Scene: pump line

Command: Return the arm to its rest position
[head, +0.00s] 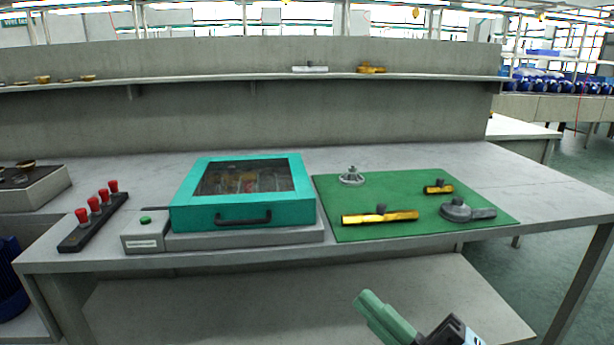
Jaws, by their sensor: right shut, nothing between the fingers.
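My right gripper (377,312) shows at the bottom of the head view, right of the middle. Its green fingers are shut with nothing between them. It hangs in front of the workbench (420,250), below the level of the top, and touches nothing that I can see. The rest of my right arm is cut off by the lower edge. My left gripper is not in view.
A green mat (370,197) holds brass and grey metal parts. A teal box (245,195) with a dark window and black handle stands left of it. A green-button box (145,231) and a red-knobbed strip (93,221) stand further left. A shelf (220,79) runs behind.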

